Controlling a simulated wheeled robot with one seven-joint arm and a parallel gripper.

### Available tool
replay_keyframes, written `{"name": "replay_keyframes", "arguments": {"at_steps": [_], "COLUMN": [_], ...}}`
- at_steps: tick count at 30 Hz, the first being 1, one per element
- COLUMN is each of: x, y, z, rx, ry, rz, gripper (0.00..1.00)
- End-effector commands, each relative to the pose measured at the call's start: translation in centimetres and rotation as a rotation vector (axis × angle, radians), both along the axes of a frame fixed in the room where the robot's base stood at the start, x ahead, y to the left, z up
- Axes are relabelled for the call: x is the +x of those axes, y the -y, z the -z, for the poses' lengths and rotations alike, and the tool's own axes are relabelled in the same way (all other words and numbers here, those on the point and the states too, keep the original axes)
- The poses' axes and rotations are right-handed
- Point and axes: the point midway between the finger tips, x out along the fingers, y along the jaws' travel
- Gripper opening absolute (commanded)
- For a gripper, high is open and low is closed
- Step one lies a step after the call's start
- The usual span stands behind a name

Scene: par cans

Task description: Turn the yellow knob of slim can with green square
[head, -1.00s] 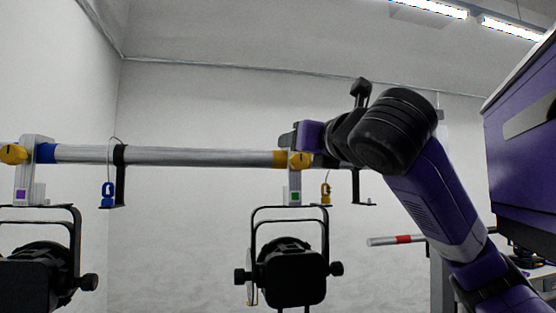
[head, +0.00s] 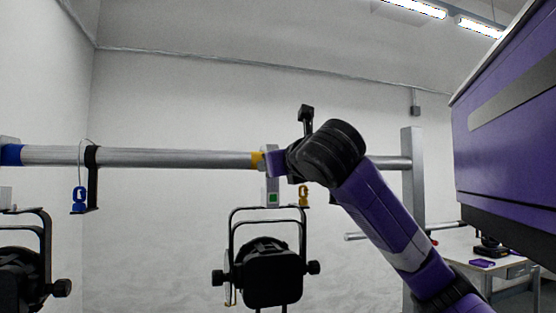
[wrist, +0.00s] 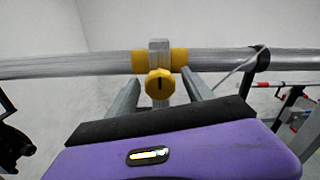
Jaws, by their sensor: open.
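The slim can with the green square (head: 268,270) hangs from the horizontal pipe by a grey clamp; its green square (head: 272,198) shows on the clamp in the head view. In the wrist view the yellow knob (wrist: 160,83) sits on the front of the clamp, below the pipe and between yellow bands. My gripper (wrist: 163,92) is open, with one finger on each side of the knob in that view. I cannot tell whether the fingers touch it. In the head view my wrist hides the knob, and the gripper's tips are hidden too.
The pipe (head: 180,158) runs across the scene to a grey upright (head: 412,180). Another black can (head: 25,265) hangs at the left. A table (head: 500,266) stands at the lower right.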

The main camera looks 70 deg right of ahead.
Motion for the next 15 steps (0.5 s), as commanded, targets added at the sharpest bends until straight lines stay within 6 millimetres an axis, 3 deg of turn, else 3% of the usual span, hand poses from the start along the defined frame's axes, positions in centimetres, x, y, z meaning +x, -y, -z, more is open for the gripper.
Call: {"name": "replay_keyframes", "arguments": {"at_steps": [8, 15], "x": [0.13, 0.11], "y": [0.09, 0.08], "z": [0.04, 0.03], "rx": [-0.001, -0.001], "ry": [0.001, 0.001], "rz": [-0.001, -0.001], "gripper": [0.57, 0.1]}}
